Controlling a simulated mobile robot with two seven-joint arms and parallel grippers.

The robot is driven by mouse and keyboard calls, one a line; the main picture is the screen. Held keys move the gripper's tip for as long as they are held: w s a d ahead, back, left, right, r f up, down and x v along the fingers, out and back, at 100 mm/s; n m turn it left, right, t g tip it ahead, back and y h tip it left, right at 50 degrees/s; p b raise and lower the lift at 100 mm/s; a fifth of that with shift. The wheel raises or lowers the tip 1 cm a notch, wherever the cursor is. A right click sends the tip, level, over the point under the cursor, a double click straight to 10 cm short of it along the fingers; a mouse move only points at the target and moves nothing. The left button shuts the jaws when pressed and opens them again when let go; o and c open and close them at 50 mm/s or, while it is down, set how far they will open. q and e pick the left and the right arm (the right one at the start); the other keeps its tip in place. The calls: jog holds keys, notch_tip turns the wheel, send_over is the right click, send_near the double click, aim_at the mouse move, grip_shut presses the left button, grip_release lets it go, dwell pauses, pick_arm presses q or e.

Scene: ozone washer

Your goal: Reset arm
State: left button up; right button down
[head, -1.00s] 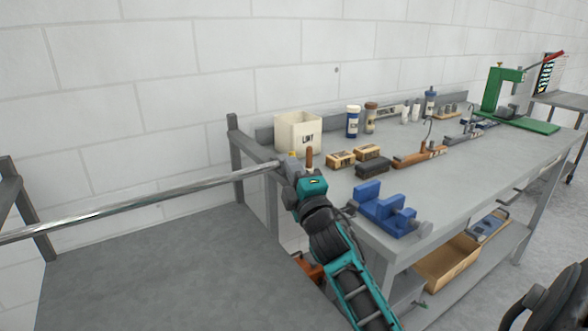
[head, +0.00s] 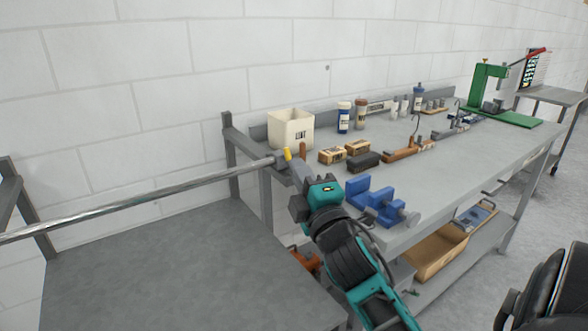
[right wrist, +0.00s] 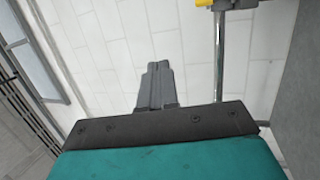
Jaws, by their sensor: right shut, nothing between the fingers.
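My right gripper (head: 300,171) shows in the head view in front of the workbench's left end, beside a yellow-tipped fitting (head: 287,154) at the end of a long metal rod (head: 140,198). In the right wrist view, my right gripper (right wrist: 157,72) has its fingers together with nothing between them. The rod (right wrist: 220,60) and the yellow part (right wrist: 204,3) lie to its right there, apart from the fingers. My teal and black right arm reaches up from the bottom of the head view. My left gripper is in neither view.
The grey workbench (head: 455,165) holds a white bin (head: 290,131), a blue vise (head: 372,200), brushes, bottles and a green press (head: 487,92). A grey table (head: 160,270) with a bare top stands at the lower left. A black chair (head: 550,290) is at the lower right.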

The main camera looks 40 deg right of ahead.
jog(key=shift+s+a, duration=0.1)
jog(key=shift+s, duration=0.05)
dwell(0.4)
jog(key=s+a+f+m+g+y, duration=0.25)
jog(key=a+f, duration=0.25)
jog(key=f, duration=0.6)
jog(key=s+a+f+m+g+y, duration=0.1)
jog(key=a+f+m+g+y, duration=0.3)
jog(key=f, duration=0.7)
jog(key=s+a+f+m+g+y, duration=0.2)
jog(key=s+a+f+m+g, duration=0.1)
jog(key=s+a+f, duration=0.6)
notch_tip(320, 180, down, 4)
jog(key=shift+s+a+r+m, duration=0.2)
jog(key=shift+s+a+m, duration=0.1)
jog(key=shift+s+m, duration=0.5)
jog(key=shift+w, duration=0.15)
